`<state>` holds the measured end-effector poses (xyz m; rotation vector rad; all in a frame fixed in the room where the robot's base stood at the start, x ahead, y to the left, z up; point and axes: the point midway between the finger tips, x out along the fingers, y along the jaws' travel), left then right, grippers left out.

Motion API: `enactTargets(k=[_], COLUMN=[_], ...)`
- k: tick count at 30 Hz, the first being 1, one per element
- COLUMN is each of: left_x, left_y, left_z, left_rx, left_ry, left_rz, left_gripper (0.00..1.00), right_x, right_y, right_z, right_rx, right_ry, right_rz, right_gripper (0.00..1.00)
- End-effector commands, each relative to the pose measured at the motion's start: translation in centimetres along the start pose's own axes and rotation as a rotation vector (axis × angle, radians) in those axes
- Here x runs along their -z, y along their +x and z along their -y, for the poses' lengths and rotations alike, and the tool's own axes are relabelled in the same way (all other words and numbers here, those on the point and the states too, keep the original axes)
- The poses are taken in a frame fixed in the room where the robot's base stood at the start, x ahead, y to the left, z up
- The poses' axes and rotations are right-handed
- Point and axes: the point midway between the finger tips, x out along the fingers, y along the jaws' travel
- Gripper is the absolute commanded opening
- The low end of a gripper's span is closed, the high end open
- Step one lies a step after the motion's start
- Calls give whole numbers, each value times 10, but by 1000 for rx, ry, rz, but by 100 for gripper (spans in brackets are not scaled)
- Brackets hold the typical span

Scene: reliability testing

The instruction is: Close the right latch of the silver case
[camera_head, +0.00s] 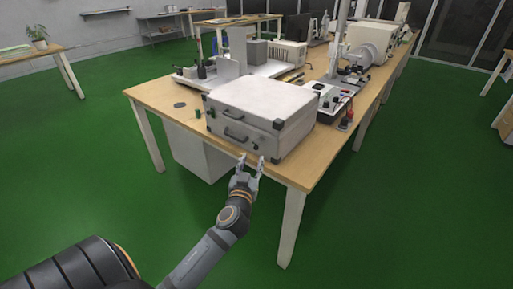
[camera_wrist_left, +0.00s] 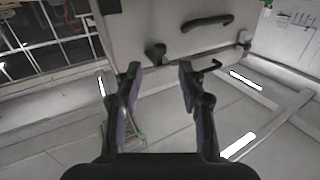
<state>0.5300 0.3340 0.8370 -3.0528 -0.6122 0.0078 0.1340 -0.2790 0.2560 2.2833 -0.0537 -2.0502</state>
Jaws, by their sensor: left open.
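The silver case (camera_head: 262,100) lies flat on the wooden table, with its lid down. Its front side, facing me, carries dark handles or fittings, and one handle (camera_head: 236,134) shows on the lower part. The case front (camera_wrist_left: 135,22) fills the top of the left wrist view, with a curved dark handle (camera_wrist_left: 207,22) and a dark latch-like fitting (camera_wrist_left: 156,52). I cannot tell whether the right latch is open or shut. My left gripper (camera_head: 251,161) is open and empty, just in front of the case at the table edge. Its fingertips (camera_wrist_left: 158,75) show apart below the fitting.
The wooden table (camera_head: 155,96) has its front edge close to my left gripper. Green cylinders stand left of the case. A white instrument (camera_head: 368,45) and a board with small parts (camera_head: 335,98) stand behind and right. The green floor in front is clear.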

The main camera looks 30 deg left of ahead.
Motion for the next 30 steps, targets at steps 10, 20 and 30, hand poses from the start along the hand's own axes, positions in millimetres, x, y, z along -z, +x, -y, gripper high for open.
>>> enactTargets(k=[10, 20, 30], left_x=[2, 0, 0], left_y=[61, 67, 66], left_z=[0, 0, 0], left_rx=[1, 0, 0], left_ry=[0, 0, 0], left_rz=[-1, 0, 0], left_gripper=[40, 40, 0], right_x=[-14, -17, -17], right_y=[-5, -4, -4], right_z=[0, 0, 1], right_rx=[1, 1, 1], right_ry=[-1, -1, -1], right_rz=[3, 5, 5], right_gripper=[40, 40, 40])
